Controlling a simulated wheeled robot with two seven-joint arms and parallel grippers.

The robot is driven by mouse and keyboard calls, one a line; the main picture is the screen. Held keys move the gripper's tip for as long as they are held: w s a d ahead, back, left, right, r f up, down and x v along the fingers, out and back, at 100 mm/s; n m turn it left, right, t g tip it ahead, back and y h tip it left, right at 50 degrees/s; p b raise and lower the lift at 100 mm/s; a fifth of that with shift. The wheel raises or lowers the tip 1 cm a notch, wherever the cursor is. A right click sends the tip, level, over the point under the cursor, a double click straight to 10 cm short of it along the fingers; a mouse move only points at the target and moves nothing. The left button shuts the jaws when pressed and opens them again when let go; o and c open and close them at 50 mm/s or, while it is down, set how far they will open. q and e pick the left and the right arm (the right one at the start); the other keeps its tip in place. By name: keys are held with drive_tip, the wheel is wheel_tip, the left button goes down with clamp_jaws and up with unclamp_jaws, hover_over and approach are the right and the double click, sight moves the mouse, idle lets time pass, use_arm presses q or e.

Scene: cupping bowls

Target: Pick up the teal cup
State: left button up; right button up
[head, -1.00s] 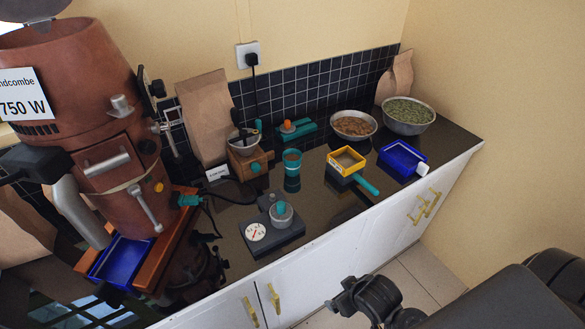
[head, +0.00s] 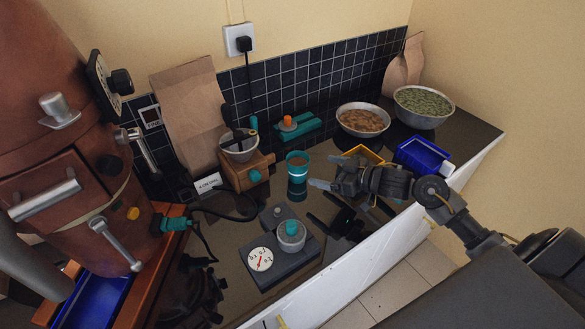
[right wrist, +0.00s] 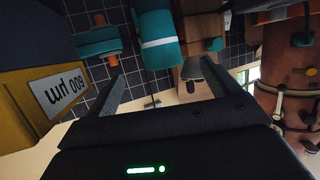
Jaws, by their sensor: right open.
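In the right wrist view the teal cup (right wrist: 157,42) shows a pale band and appears beyond the fingertips. My right gripper (head: 327,172) is open, just right of the cup in the head view, with its fingers pointing toward it. In the right wrist view the open jaws (right wrist: 155,82) have nothing between them. My left gripper is not in view.
A yellow sieve (right wrist: 22,100) is close beside my right gripper, partly hidden by it in the head view.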

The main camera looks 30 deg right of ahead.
sight(289, 161)
drive_tip(key=shift+r, duration=0.15)
drive_tip(key=shift+w+r, duration=0.1)
drive_tip(key=shift+r, duration=0.05)
drive_tip(key=shift+w, duration=0.3)
drive_tip(key=x, duration=0.3)
drive_tip(key=shift+w+a+p, duration=0.2)
drive_tip(key=shift+w+p, duration=0.05)
drive_tip(key=shift+p, duration=0.15)
drive_tip(key=shift+w+a+f, duration=0.3)
drive_tip(key=shift+w+f, duration=0.1)
drive_tip(key=shift+w, duration=0.05)
drive_tip(key=shift+w+a, duration=0.1)
drive_tip(key=shift+w, duration=0.05)
drive_tip(key=p+x, duration=0.2)
drive_tip(key=x, duration=0.3)
drive_tip(key=shift+a+r, duration=0.1)
drive_tip(key=shift+c, duration=0.8)
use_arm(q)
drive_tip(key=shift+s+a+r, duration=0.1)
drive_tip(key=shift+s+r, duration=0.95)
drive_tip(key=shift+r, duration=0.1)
use_arm(e)
drive_tip(key=c, duration=0.9)
